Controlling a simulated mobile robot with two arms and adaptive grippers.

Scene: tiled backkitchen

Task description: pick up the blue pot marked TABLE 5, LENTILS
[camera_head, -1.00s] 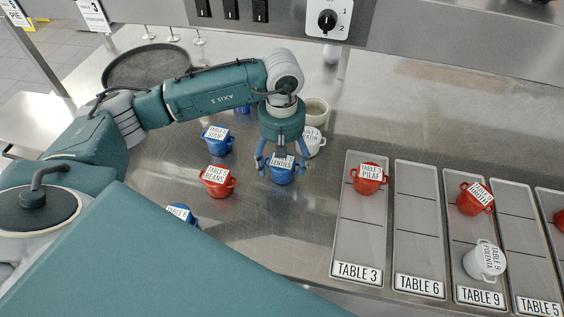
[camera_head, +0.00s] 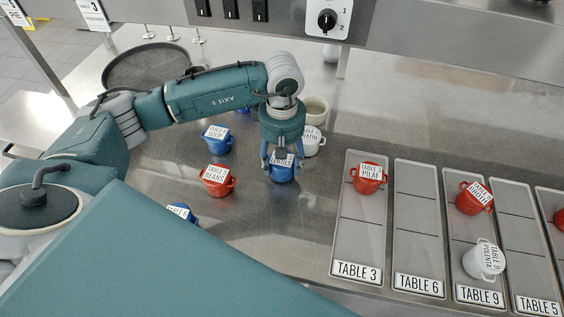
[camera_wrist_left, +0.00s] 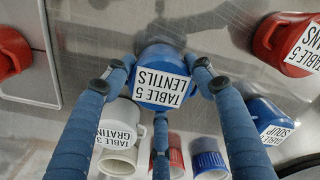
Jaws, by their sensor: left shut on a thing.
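The blue pot marked TABLE 5, LENTILS (camera_head: 283,173) stands on the steel counter in the head view. In the left wrist view the same pot (camera_wrist_left: 162,60) shows its white label, upside down, in the middle. My left gripper (camera_head: 281,160) points down from above and is shut on the pot, with its blue fingers (camera_wrist_left: 160,88) around the sides. The gripper hides part of the label in the head view. My right gripper is not in view.
Close by stand a white gratin pot (camera_head: 313,142), a blue soup pot (camera_head: 217,139) and a red beans pot (camera_head: 217,181). Labelled trays lie to the right, including the TABLE 5 tray (camera_head: 534,282). The TABLE 6 tray (camera_head: 418,225) is empty.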

